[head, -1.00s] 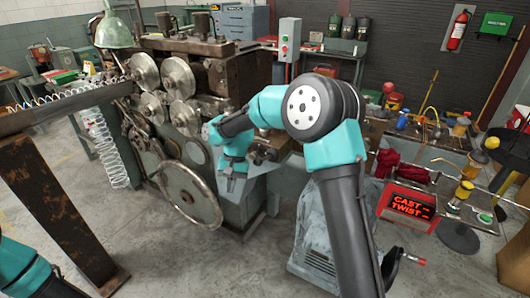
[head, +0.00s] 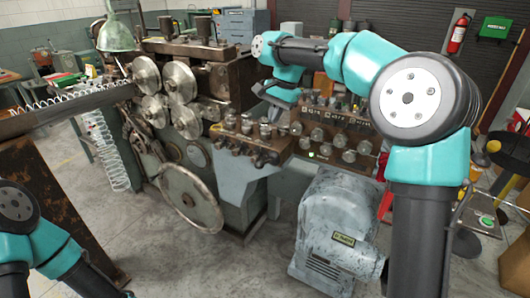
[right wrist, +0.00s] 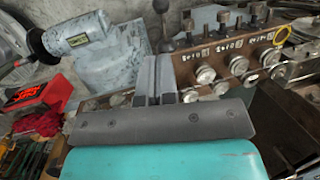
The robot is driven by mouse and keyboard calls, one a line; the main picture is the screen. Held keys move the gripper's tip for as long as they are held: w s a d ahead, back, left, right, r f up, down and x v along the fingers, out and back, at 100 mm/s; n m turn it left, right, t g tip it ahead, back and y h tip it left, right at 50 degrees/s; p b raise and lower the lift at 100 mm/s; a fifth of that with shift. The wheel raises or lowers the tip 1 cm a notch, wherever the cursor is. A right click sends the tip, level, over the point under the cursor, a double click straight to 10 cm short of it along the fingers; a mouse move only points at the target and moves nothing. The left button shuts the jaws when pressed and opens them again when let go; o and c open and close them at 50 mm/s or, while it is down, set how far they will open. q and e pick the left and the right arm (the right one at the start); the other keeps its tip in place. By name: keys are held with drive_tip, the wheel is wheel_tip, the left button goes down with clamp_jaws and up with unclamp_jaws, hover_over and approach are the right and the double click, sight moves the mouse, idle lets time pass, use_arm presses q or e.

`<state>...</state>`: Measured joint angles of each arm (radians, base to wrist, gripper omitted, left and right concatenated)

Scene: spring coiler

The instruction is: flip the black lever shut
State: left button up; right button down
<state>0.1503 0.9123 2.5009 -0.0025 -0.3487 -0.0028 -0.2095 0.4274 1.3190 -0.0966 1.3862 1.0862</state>
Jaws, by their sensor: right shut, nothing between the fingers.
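In the right wrist view a dark lever with a rounded black knob (right wrist: 161,6) stands just beyond my fingertips, beside the row of rollers. I take it for the black lever; I cannot pick it out surely in the head view. My right gripper (right wrist: 155,62) is shut and empty, its two fingers side by side and pointing toward the lever's foot. I cannot tell whether they touch it. In the head view my right gripper (head: 264,90) is above the roller blocks. My left arm shows at the lower left, its gripper out of view.
The roller block (head: 340,135) and a nearer block with several dark-topped studs (head: 258,142) lie below my right gripper. The large coiling machine (head: 195,90) stands to the left. A grey motor housing (head: 335,225) stands in front.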

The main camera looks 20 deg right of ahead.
sight(262, 162)
drive_tip(key=shift+f, duration=0.1)
drive_tip(key=x, duration=1.4)
drive_tip(key=shift+a, duration=0.1)
